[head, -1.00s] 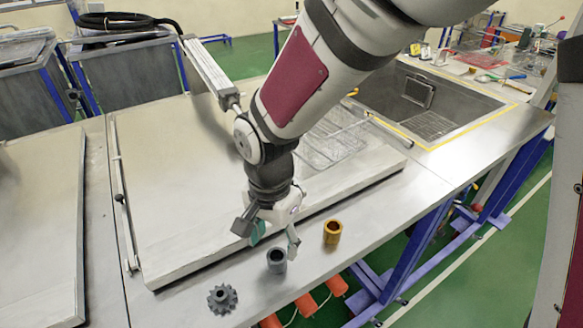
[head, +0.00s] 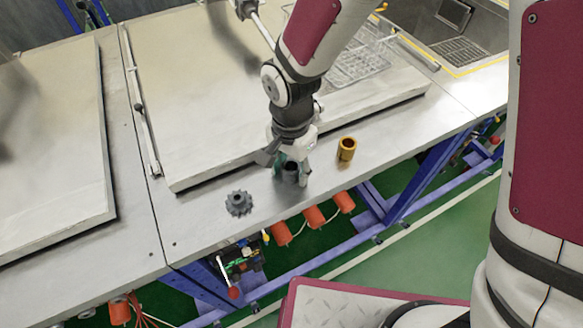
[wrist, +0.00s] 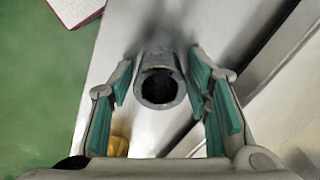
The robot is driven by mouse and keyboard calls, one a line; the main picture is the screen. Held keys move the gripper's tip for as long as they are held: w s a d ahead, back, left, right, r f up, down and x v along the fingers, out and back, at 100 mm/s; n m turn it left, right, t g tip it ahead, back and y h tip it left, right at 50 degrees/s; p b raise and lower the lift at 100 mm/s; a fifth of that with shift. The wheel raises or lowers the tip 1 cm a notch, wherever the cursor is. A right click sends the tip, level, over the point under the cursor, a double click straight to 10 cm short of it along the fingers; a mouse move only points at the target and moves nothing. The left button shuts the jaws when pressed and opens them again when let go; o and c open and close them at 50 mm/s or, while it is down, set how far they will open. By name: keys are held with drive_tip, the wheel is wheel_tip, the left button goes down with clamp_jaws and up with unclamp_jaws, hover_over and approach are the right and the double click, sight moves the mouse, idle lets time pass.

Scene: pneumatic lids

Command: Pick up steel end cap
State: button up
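The steel end cap, a grey hollow cylinder (head: 290,173), stands upright on the metal worktop and is partly hidden by my gripper in the head view. In the wrist view the end cap (wrist: 159,63) shows its round dark opening between the fingers. My gripper (head: 291,178) is open and lowered around it. In the wrist view the teal finger pads of my gripper (wrist: 161,84) lie on either side of the cap, with a visible gap on each side.
A dark toothed gear (head: 239,203) lies to the left of the cap. A brass-coloured sleeve (head: 347,149) stands to the right. A raised flat lid (head: 200,110) lies behind, with a clear wire basket (head: 352,62) on it. The worktop's front edge is close.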

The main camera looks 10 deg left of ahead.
clamp_jaws()
drive_tip(key=shift+r, duration=0.1)
